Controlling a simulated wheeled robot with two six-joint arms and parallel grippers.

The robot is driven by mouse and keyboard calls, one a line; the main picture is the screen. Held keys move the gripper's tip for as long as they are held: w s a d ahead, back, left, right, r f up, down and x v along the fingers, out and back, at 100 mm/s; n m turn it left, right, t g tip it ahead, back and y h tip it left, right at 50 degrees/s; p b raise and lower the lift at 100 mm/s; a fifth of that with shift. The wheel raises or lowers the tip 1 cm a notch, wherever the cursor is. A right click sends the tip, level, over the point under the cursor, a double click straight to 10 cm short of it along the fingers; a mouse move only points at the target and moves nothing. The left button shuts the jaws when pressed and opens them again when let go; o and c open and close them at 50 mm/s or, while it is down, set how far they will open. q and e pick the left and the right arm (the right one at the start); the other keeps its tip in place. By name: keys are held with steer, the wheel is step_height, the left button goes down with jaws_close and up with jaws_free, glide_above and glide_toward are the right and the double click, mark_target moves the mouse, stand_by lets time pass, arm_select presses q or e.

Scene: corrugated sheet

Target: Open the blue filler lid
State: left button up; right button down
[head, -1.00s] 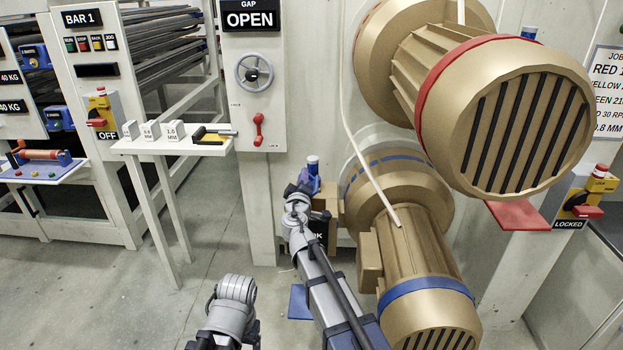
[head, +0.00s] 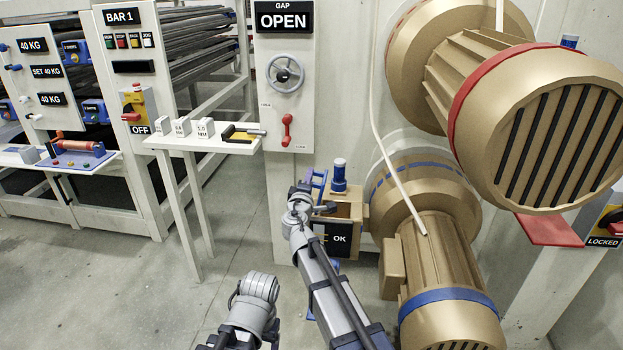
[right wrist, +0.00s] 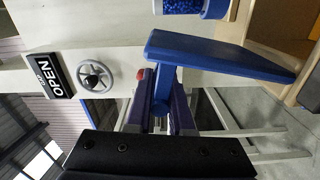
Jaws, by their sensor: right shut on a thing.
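The blue filler lid (right wrist: 215,55) is a flat blue plate with a narrow stem, large in the right wrist view. My right gripper (right wrist: 160,100) is shut on the stem, one dark purple-blue finger on each side. In the head view my right gripper (head: 314,188) is at the left side of the tan filler box (head: 347,210). Blue parts there stand above the box's left edge; lid and fingers are hard to tell apart. The lid looks tilted up from the box; its hinge is not clear. My left gripper is out of view; only my left arm shows.
A blue capped cylinder (head: 339,176) stands on the box, right beside the gripper. A gold motor (head: 432,250) is close on the right. A white shelf (head: 195,143) with gauge blocks is on the left. Floor between is clear.

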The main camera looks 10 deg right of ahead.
stand_by(0.4)
steer(key=c, duration=0.8)
jaws_free()
steer(key=shift+s, duration=0.1)
steer(key=v, duration=0.7)
steer(key=shift+s, duration=0.3)
steer(key=shift+a, duration=0.15)
